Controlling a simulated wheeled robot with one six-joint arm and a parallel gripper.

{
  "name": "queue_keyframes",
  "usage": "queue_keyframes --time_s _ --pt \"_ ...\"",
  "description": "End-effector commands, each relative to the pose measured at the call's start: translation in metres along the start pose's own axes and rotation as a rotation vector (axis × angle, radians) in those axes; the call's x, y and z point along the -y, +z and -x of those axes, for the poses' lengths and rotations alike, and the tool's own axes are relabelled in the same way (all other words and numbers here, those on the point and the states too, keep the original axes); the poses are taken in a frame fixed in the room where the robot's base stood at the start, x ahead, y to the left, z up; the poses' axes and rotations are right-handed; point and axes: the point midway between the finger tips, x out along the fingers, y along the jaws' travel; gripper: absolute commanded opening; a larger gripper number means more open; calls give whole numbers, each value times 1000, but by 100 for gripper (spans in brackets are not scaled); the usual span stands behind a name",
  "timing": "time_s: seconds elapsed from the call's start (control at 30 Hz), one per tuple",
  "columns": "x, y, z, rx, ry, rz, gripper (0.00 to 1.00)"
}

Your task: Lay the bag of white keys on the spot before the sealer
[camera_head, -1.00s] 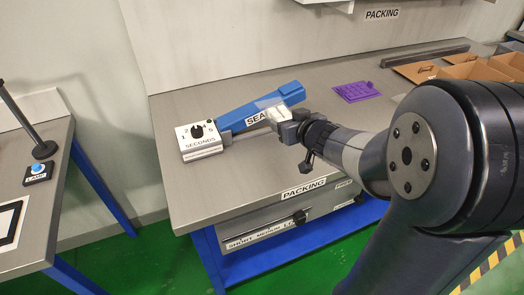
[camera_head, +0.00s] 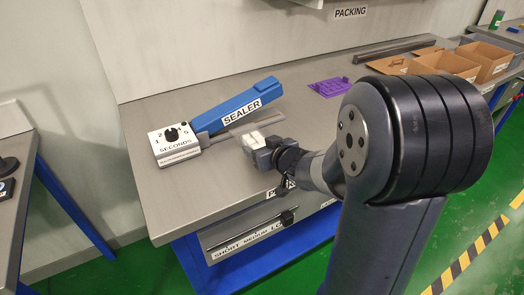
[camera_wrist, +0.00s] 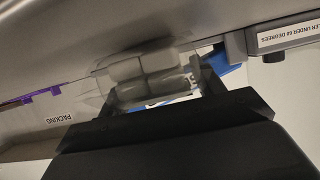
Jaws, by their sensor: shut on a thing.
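The bag of white keys (camera_head: 250,134) is clear with pale pieces inside. My gripper (camera_head: 262,147) is shut on its near end, in front of the sealer. The bag (camera_wrist: 150,72) fills the middle of the wrist view, above the dark jaws (camera_wrist: 160,108). The sealer (camera_head: 235,103) has a long blue arm, a grey base and a white seconds dial box (camera_head: 174,144) at its left end. The bag's far end is close to the sealer's grey bar. I cannot tell whether the bag touches the table. No marked spot can be made out.
The steel packing table (camera_head: 200,195) has bare room left of my gripper and behind the sealer. A purple piece (camera_head: 328,87) lies behind my arm. Open cardboard boxes (camera_head: 440,65) stand at the back right. A labelled drawer unit (camera_head: 245,232) is below the front edge.

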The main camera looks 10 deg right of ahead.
Motion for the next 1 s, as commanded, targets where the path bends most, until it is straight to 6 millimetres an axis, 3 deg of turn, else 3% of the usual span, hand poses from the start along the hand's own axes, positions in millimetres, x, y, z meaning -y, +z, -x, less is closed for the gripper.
queue_keyframes --time_s 0.33,0.37,0.6,1.0 --pt "0 3 -1 -2 0 1 36" --pt "0 2 -1 -1 0 1 65" --pt "0 2 -1 -1 0 1 85" --pt "0 -3 8 -2 1 0 85"
